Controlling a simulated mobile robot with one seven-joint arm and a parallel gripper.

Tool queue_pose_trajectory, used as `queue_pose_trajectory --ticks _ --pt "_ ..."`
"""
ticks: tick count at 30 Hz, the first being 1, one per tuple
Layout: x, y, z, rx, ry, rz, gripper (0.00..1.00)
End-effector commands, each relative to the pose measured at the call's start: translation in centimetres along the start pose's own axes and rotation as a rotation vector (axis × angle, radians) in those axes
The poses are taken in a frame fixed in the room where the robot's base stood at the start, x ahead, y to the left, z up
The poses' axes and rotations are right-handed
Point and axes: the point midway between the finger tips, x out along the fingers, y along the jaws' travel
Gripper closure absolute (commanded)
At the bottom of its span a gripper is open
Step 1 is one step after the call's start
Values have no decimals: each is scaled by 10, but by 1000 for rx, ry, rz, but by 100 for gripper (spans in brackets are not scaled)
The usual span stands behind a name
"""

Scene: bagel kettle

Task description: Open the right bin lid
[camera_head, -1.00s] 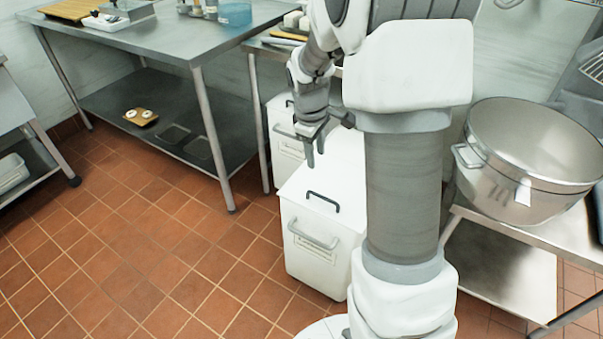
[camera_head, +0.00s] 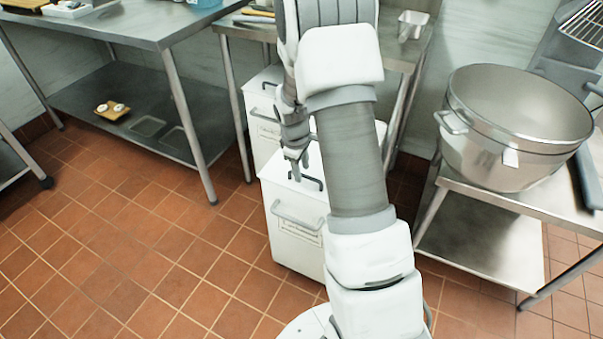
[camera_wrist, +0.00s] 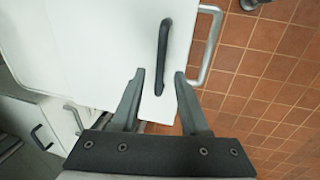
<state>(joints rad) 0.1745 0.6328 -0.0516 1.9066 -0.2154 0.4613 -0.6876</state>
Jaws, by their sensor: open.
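The right bin (camera_head: 292,235) is white, with a grey front handle and a label. Its white lid (camera_head: 272,171) is down and has a black bar handle (camera_head: 306,180); my arm hides part of the lid. My gripper (camera_head: 298,175) is open just above the lid, close to the black handle. In the wrist view the lid (camera_wrist: 105,40) fills the upper left. The black handle (camera_wrist: 162,58) lies ahead of and between the open fingertips of my gripper (camera_wrist: 160,75). I cannot tell whether a finger touches it.
A second white bin (camera_head: 262,125) stands behind, under a steel table. A large steel kettle (camera_head: 520,125) sits on a low stand at right. A long steel table (camera_head: 120,30) stands at left. The tiled floor (camera_head: 130,250) in front is clear.

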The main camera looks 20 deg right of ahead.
Motion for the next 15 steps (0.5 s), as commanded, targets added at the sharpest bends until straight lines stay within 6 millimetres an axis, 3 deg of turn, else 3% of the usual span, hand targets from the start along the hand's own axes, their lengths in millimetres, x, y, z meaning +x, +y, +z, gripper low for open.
queue_pose_trajectory --ticks 11,12,15 --pt "8 0 0 0 0 0 55" --pt "8 0 0 0 0 0 57" --pt "8 0 0 0 0 0 75"
